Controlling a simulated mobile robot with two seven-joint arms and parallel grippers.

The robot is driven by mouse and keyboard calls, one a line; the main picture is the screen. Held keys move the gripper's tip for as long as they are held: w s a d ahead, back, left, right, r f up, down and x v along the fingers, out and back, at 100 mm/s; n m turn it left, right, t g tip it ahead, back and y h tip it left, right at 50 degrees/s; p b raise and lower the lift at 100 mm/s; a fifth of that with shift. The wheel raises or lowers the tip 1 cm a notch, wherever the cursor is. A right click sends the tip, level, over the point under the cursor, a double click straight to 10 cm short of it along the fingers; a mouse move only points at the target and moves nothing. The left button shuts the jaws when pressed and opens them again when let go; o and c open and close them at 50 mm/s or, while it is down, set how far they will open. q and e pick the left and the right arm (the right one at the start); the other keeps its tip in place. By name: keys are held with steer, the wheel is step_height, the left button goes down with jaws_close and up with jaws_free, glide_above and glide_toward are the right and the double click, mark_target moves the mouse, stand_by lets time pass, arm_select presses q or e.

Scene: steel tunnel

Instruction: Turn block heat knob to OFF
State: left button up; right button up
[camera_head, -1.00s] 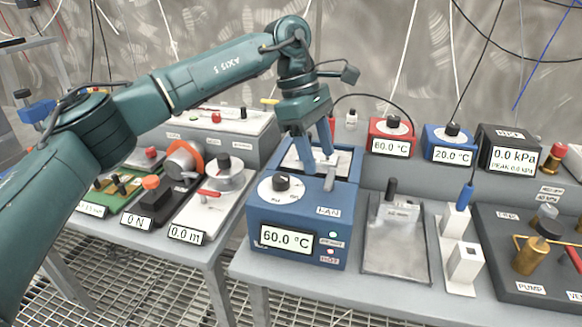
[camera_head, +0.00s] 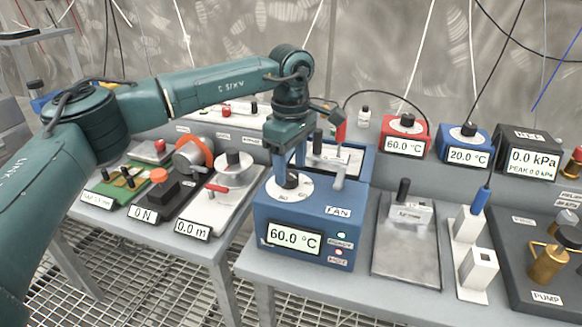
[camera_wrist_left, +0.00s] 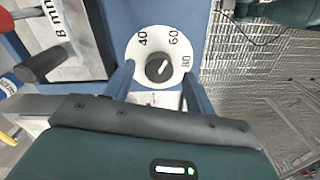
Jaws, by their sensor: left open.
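The block heater (camera_head: 300,215) is a blue box with a display reading 60.0 °C. Its black block heat knob (camera_head: 291,180) sits on a white round dial at the top left of the box. The wrist view shows the knob (camera_wrist_left: 160,68) with a pale mark, and the dial (camera_wrist_left: 142,52) with 40, 60 and 80; I cannot read OFF. My left gripper (camera_head: 290,168) is open and points down just over the dial. In the wrist view its fingers (camera_wrist_left: 158,77) lie on either side of the knob; I cannot tell whether they touch it. My right gripper is not in view.
A grey lever (camera_head: 339,176) stands right of the knob, by the FAN label. A tray with a white slide-like piece (camera_head: 335,158) lies behind. A plunger device (camera_head: 233,168) stands to the left, a grey plate (camera_head: 405,250) to the right. Red and blue temperature boxes stand behind.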

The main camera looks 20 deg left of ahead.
arm_select(q)
steer(key=shift+f, duration=0.65)
steer(key=shift+c, duration=0.5)
steer(key=c, duration=0.9)
steer(key=shift+o, duration=0.2)
